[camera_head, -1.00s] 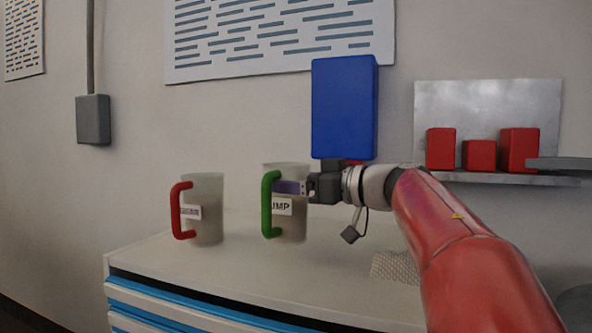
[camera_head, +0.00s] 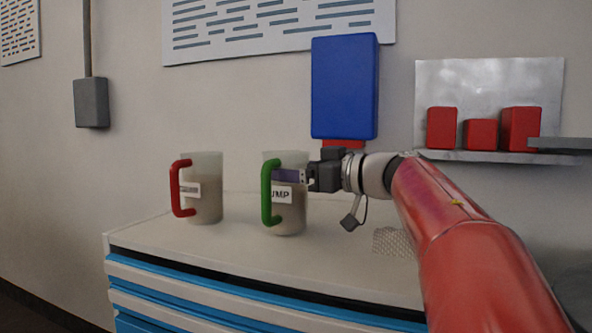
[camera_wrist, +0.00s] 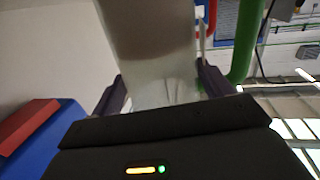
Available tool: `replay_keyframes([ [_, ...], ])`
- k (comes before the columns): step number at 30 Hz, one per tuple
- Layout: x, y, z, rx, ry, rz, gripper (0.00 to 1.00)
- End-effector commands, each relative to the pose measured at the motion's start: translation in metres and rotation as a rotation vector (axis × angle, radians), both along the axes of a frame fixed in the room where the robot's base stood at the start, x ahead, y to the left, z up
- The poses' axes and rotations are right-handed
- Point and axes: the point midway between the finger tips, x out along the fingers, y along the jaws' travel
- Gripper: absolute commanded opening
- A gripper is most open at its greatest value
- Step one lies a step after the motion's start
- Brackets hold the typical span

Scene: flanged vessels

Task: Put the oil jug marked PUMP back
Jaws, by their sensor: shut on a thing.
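The jug marked PUMP (camera_head: 291,216) is a cloudy, upright vessel with a green handle on its left and a white label, partly covered by the handle. My gripper (camera_head: 291,176) is shut on its upper part from the right. In the wrist view the jug's wall (camera_wrist: 150,55) lies between my two dark fingers, with the green handle (camera_wrist: 246,45) at the right. Its base appears at or just above the cabinet top (camera_head: 240,252); I cannot tell whether it touches. A similar jug with a red handle (camera_head: 206,190) stands to its left, its label too small to read.
A blue box (camera_head: 344,88) is on the wall behind my gripper. A shelf (camera_head: 470,156) with red blocks is at the right. A pale textured pad (camera_head: 392,242) lies on the cabinet top right of the jug. The top between the jugs and in front is clear.

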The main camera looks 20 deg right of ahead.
Motion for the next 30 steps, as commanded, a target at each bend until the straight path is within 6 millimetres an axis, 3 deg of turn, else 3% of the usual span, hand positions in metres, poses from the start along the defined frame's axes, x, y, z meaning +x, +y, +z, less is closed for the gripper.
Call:
replay_keyframes([
  [12,0.000,0.000,-0.008,0.001,-0.001,0.000,0.52],
  [13,0.000,0.000,-0.007,0.001,-0.001,0.000,0.83],
  [17,0.000,0.000,-0.007,0.001,-0.001,0.000,1.00],
  [25,-0.002,-0.002,-0.009,0.000,0.001,-0.001,1.00],
  [30,-0.018,-0.017,-0.008,-0.002,0.001,-0.003,1.00],
])
